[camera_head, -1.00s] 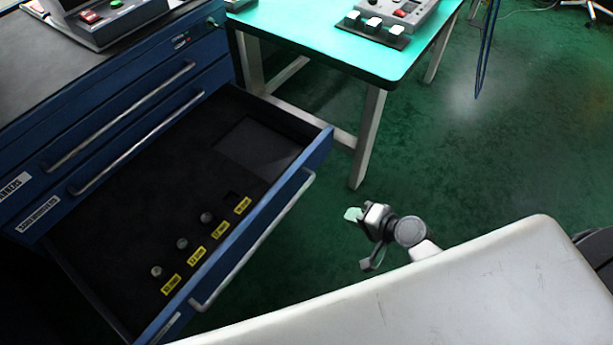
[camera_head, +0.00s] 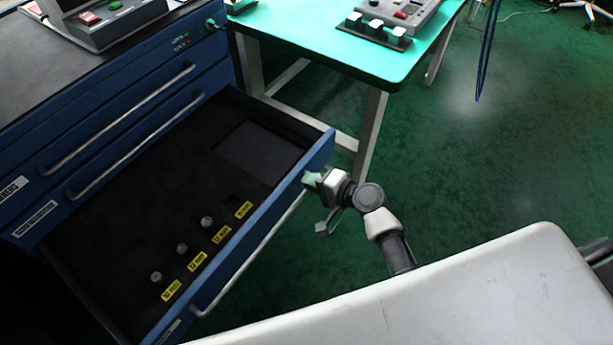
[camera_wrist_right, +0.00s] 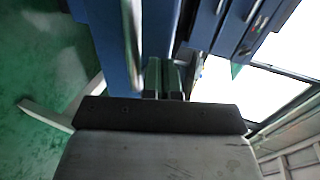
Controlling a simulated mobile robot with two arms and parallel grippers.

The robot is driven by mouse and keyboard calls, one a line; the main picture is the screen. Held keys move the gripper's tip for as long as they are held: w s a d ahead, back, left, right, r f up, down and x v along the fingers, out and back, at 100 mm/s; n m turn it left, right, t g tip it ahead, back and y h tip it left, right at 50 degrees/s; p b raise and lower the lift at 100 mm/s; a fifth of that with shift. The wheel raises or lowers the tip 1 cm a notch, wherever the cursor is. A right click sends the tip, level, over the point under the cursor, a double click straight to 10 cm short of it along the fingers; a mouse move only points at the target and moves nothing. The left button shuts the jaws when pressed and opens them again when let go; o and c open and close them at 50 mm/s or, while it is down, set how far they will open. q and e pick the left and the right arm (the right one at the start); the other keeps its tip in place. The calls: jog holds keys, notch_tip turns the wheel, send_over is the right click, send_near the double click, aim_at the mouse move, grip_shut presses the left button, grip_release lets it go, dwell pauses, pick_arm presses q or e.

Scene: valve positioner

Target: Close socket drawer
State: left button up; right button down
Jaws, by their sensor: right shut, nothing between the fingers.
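The socket drawer (camera_head: 110,240) is pulled out of the blue cabinet (camera_head: 50,165). Its dark insert holds several small sockets, such as one socket (camera_head: 182,249), beside yellow labels. My right gripper (camera_head: 308,180) is shut and empty at the drawer's front panel (camera_head: 262,232), near its right end and the end of the drawer's handle (camera_head: 232,285). In the right wrist view the shut fingers (camera_wrist_right: 164,78) are right at the blue front, next to the handle (camera_wrist_right: 133,45); I cannot tell whether they touch it. My left gripper is not in view.
A green-topped table (camera_head: 330,35) stands behind the drawer, its leg (camera_head: 371,130) close to the drawer's far right corner. Two upper drawers of the cabinet are shut. Green floor (camera_head: 480,150) is open to the right.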

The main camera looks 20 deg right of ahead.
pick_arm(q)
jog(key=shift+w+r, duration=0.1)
pick_arm(e)
jog(key=shift+w+a, duration=0.45)
jog(key=shift+w, duration=0.15)
jog(key=shift+w+a, duration=0.1)
